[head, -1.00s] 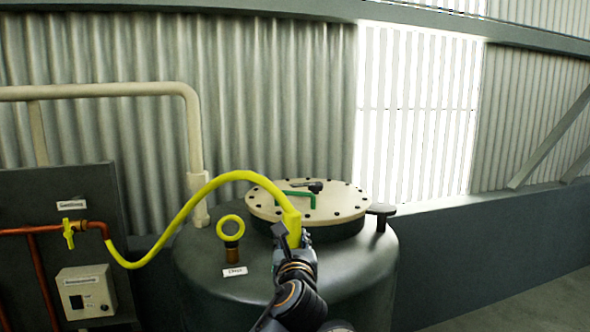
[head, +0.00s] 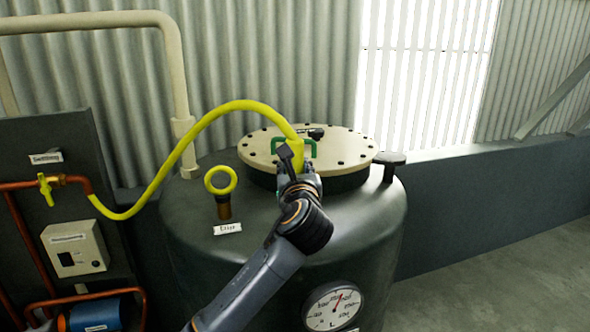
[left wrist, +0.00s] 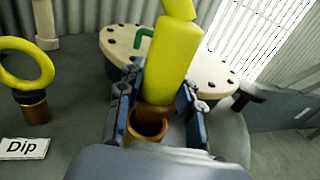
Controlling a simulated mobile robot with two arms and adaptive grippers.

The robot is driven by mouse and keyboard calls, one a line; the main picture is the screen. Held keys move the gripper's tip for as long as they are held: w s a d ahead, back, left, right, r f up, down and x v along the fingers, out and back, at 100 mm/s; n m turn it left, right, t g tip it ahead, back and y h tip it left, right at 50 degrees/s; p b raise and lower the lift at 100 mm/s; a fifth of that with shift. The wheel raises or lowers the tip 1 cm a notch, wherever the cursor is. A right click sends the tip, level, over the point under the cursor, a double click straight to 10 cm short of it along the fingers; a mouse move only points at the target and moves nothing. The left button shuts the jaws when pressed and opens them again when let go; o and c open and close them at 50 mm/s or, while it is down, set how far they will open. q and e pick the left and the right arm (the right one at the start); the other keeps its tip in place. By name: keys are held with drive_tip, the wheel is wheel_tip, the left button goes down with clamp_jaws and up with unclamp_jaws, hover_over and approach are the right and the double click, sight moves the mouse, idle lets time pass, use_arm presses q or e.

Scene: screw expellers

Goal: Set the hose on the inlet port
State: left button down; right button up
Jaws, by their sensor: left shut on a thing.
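The yellow hose (head: 215,107) arches from the pipework at left to my left gripper. My left gripper (head: 298,172) is shut on the hose's thick yellow end sleeve (head: 298,151), in front of the tank's lid. In the left wrist view, the sleeve (left wrist: 174,62) stands between the two fingers, tilted, with a brown collar at its lower end. Just below it is a round brown opening (left wrist: 148,127), which looks like the inlet port; whether the two touch I cannot tell. My right gripper is not in view.
The dark tank (head: 185,225) carries a pale bolted lid (head: 260,150) with a green handle. Left of the gripper stands a yellow-ringed dip fitting (head: 221,190) with a label. A black knob (head: 389,160) stands at right; a gauge (head: 333,306) is on the tank's front.

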use_arm(q)
drive_tip(key=shift+s+f+b, duration=0.1)
drive_tip(key=shift+f+b, duration=0.2)
drive_tip(key=shift+f, duration=0.5)
drive_tip(key=shift+s+d, duration=0.1)
drive_tip(key=shift+s, duration=0.15)
drive_tip(key=shift+w, duration=0.2)
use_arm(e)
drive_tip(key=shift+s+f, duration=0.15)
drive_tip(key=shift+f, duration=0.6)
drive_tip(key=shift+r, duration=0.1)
use_arm(q)
drive_tip(key=shift+s+p, duration=0.1)
drive_tip(key=shift+p, duration=0.35)
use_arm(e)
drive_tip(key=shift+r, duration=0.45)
use_arm(q)
drive_tip(key=shift+r, duration=0.1)
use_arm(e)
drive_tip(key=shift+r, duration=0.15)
use_arm(q)
drive_tip(key=shift+p, duration=0.5)
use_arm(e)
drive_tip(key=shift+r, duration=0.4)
